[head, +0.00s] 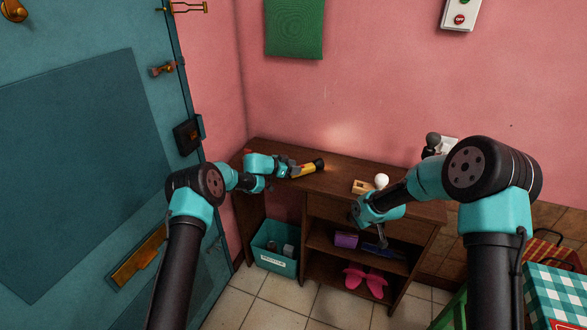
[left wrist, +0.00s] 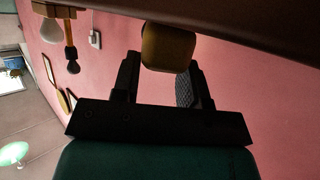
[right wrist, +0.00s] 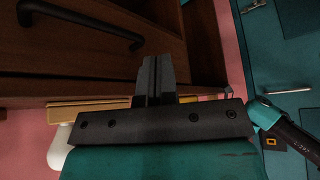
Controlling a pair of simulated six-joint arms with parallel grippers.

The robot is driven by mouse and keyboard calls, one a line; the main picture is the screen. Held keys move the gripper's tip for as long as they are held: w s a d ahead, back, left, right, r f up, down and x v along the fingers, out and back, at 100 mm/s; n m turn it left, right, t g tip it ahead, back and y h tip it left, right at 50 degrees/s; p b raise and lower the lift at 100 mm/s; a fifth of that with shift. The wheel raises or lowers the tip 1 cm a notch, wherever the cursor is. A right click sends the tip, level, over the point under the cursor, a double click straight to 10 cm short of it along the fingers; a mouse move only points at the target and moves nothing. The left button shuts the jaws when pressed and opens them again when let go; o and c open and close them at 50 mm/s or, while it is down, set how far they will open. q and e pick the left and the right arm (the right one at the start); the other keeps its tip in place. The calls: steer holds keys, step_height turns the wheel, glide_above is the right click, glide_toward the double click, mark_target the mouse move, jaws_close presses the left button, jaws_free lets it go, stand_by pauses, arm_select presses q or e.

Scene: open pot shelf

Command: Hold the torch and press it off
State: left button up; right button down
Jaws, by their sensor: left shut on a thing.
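The torch (head: 307,169) has a yellow body and a dark head that points right, and it is over the top of the dark wooden shelf unit. A bright patch shows on the pink wall behind it. My left gripper (head: 292,171) is shut on the torch. In the left wrist view the torch's yellowish end (left wrist: 168,48) sits between the two fingers. Any button on the torch is too small to see. My right gripper (head: 383,238) is in front of the shelf unit, away from the torch. Its fingers (right wrist: 156,78) are together with nothing between them.
The shelf unit (head: 270,152) carries a wooden block (head: 362,187) and a white bulb (head: 381,181) right of the torch. A teal bin (head: 275,262) stands below. A purple box (head: 346,240) and pink items (head: 364,281) are on lower shelves. A teal door (head: 80,150) is left.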

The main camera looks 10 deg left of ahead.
mark_target(304, 166)
steer(key=w+a+r+m, duration=0.1)
steer(key=w+a+r, duration=0.2)
steer(key=w, duration=0.3)
steer(key=w+a+r+m+t, duration=0.1)
steer(key=w+a+r+m, duration=0.1)
steer(key=w+a, duration=0.3)
steer(key=w+a+r+m+t, duration=0.1)
steer(key=w+a+r+m, duration=0.1)
steer(key=w+a+r, duration=0.2)
steer(key=shift+w+a+r, duration=0.1)
steer(key=shift+w+r, duration=0.1)
steer(key=shift+w, duration=0.5)
steer(key=shift+w+a+r, duration=0.1)
steer(key=shift+w+r, duration=0.1)
steer(key=shift+w, duration=0.45)
steer(key=w+a+r+m+t, duration=0.1)
steer(key=w+a+r+m, duration=0.4)
steer(key=a, duration=0.5)
steer(key=shift+w+a+r+m+t, duration=0.15)
steer(key=shift+r+m+t, duration=0.25)
steer(key=shift+r+m, duration=0.95)
steer(key=shift+f, duration=0.2)
steer(key=shift+f, duration=4.3)
steer(key=shift+f, duration=0.15)
steer(key=shift+f, duration=0.25)
